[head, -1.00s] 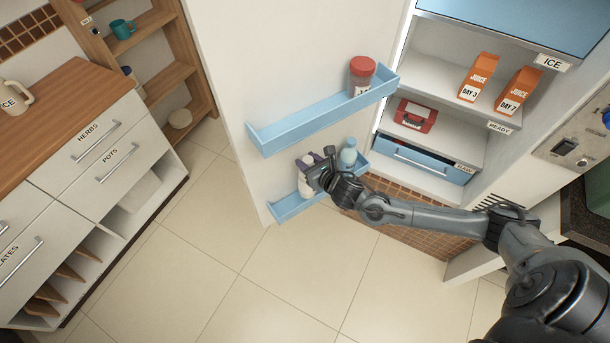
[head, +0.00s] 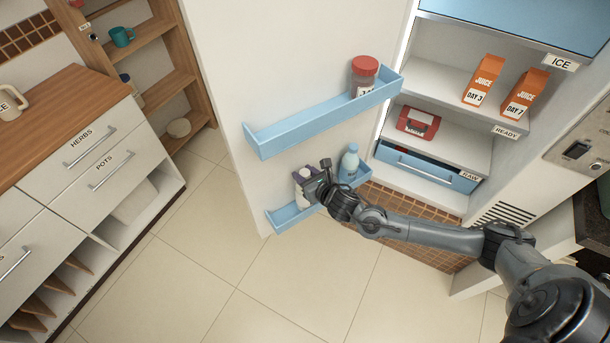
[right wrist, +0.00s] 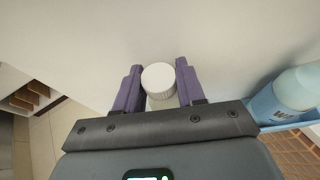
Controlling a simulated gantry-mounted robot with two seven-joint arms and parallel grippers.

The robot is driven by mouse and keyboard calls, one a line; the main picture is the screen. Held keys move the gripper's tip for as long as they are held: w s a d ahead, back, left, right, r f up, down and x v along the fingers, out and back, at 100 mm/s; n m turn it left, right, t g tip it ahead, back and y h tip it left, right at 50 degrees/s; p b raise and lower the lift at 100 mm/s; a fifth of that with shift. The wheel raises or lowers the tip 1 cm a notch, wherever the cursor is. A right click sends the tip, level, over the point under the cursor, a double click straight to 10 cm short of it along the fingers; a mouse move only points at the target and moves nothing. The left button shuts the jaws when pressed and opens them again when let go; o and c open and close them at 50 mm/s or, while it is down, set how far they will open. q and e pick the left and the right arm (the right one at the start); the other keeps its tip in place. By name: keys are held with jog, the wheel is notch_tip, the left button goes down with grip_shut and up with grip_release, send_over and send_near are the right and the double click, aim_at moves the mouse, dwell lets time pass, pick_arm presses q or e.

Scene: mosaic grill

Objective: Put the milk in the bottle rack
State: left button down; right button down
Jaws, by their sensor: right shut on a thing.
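The milk, a white bottle (head: 301,197), is at the lower blue door rack (head: 283,221) on the open fridge door. My right gripper (head: 308,180) is shut on its upper part. In the right wrist view its round white cap (right wrist: 158,77) shows between the two purple fingers (right wrist: 157,88). The bottle looks upright and sits at the left part of the rack. Whether its base rests on the rack floor cannot be told. A light-blue bottle (head: 349,163) stands at the right end of the same rack and also shows in the right wrist view (right wrist: 297,88). My left gripper is not in view.
An upper blue door rack (head: 320,118) with a red-lidded jar (head: 363,76) is above my gripper. Fridge shelves at right hold two juice cartons (head: 484,80) and a red box (head: 418,121). Counter drawers (head: 90,150) stand at left; the floor between is clear.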

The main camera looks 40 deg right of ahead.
jog(key=c, duration=0.7)
grip_release()
jog(key=shift+f, duration=0.1)
